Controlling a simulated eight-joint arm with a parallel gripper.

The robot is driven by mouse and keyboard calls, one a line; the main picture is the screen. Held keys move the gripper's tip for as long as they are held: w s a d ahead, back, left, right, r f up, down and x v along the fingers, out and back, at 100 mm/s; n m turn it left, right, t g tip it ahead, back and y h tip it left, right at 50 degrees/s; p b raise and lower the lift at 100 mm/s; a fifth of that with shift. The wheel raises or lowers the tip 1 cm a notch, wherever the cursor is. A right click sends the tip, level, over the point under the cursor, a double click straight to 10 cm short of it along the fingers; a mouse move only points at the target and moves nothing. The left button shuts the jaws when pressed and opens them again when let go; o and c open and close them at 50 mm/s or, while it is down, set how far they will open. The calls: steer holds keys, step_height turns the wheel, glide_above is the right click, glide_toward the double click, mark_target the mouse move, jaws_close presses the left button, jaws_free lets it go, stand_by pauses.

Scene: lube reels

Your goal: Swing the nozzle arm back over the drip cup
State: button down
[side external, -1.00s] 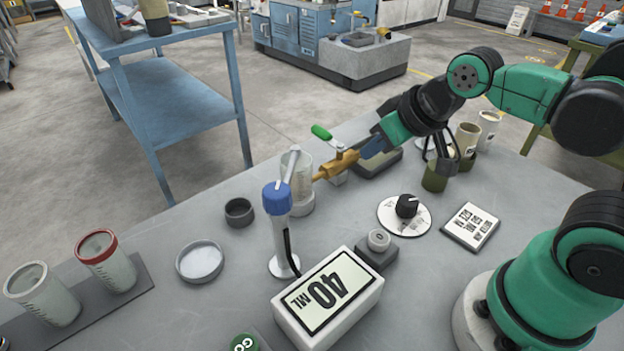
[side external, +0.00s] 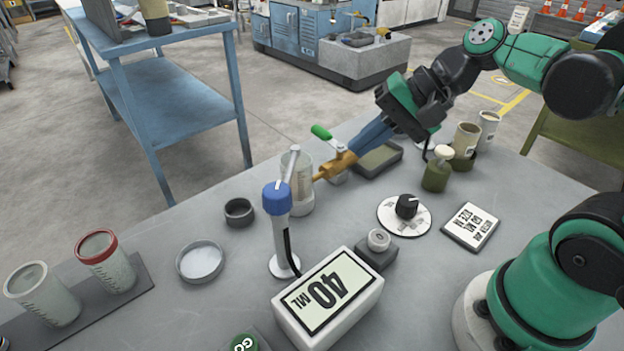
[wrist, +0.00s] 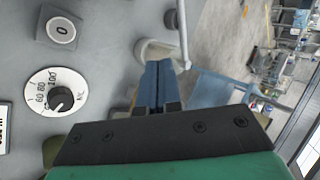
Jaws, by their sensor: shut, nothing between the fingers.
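The brass nozzle arm (side external: 336,165) with its green-handled valve (side external: 321,132) points left in the side external view, its tip by the clear measuring cup (side external: 299,190). My gripper (side external: 350,152) reaches down from the upper right. Its blue fingers are together and empty, with their tips at or very near the brass body; contact cannot be told. The fingers also show shut in the wrist view (wrist: 157,80). A small dark round cup (side external: 239,213) stands left of the clear cup. Which vessel is the drip cup is unclear; a pale one is partly hidden under the nozzle.
A blue-capped post (side external: 277,197) stands in front of the nozzle. A 40 ML display (side external: 328,292), a dial (side external: 405,215) and a pump bottle (side external: 436,174) stand nearby. A shallow dish (side external: 200,262) lies left, with bare table around it.

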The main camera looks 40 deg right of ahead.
mark_target(289, 168)
steer(key=w+a+f, duration=0.4)
steer(key=w+a, duration=0.1)
steer(key=shift+w+f, duration=0.2)
steer(key=shift+f, duration=0.2)
steer(key=shift+w+a+n+g+y, duration=0.1)
steer(key=shift+w+n+g+y, duration=0.3)
steer(key=shift+n, duration=0.3)
stand_by(0.3)
steer(key=w+a+n+g+y, duration=0.1)
steer(key=w+n, duration=0.1)
steer(key=shift+a+n, duration=0.1)
steer(key=shift+n, duration=0.3)
steer(key=shift+w+a+n+g+y, duration=0.15)
steer(key=shift+w+a+n+g, duration=0.15)
steer(key=shift+a+n+g, duration=0.35)
steer(key=shift+w+a+n+g+y, duration=0.25)
steer(key=shift+n+g, duration=0.5)
steer(key=shift+n, duration=0.4)
steer(key=shift+w+a+n+g+y, duration=0.1)
steer(key=shift+w+a+n+g, duration=0.25)
steer(key=shift+a+n+g, duration=0.45)
steer(key=shift+d, duration=0.2)
